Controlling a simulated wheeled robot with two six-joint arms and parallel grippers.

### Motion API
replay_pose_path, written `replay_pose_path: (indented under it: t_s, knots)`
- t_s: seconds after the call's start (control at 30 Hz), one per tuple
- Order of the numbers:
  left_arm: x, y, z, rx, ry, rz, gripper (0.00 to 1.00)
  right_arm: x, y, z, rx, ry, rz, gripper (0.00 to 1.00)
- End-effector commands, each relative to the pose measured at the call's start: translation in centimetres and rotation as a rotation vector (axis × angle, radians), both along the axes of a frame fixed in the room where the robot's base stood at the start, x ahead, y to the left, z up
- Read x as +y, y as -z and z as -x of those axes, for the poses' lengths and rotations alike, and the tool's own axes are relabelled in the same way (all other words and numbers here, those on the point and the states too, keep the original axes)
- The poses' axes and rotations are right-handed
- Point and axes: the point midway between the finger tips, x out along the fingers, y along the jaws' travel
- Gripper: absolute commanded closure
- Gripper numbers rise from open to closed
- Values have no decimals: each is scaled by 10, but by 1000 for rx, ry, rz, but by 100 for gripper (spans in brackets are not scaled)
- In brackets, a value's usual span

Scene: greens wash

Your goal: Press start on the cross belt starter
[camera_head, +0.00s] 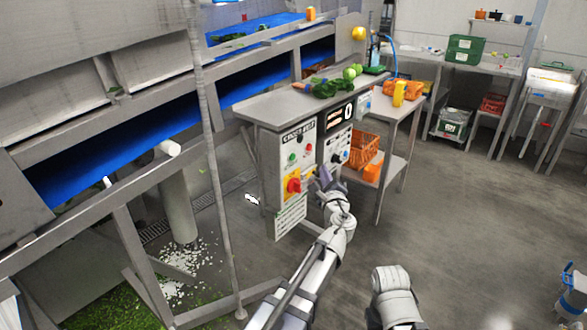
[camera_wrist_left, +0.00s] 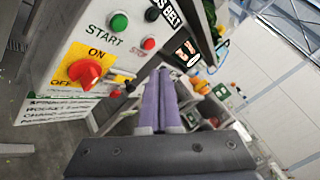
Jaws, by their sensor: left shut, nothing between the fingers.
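The cross belt starter (camera_head: 300,170) is a pale panel below the front of a metal table. In the left wrist view it fills the left side (camera_wrist_left: 75,35). It has a green START button (camera_wrist_left: 119,22), a red stop button (camera_wrist_left: 148,43) and a red rotary switch (camera_wrist_left: 85,72) on a yellow ON/OFF plate. My left gripper (camera_head: 324,177) is in front of the panels, right of the rotary switch in the head view. Its purple fingers (camera_wrist_left: 160,75) are shut and empty, apart from the green button.
A second panel (camera_head: 337,145) with a display adjoins the starter on the right. Greens (camera_head: 330,88) lie on the table above (camera_head: 265,108). An orange crate (camera_head: 364,152) stands on a shelf behind. A blue conveyor (camera_head: 120,150) runs at left. The floor at right is open.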

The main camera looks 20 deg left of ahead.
Motion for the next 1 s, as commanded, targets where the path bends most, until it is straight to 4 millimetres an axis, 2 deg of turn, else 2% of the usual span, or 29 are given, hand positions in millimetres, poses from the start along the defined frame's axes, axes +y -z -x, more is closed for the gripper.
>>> replay_pose_path:
  t_s: [0.53,1.0]
  knots:
    - [4,1,-4,1,7,-23,100,0,3,0,0,0,0,50]
    - [59,1,-24,1,5,-23,100,0,3,0,0,0,0,50]
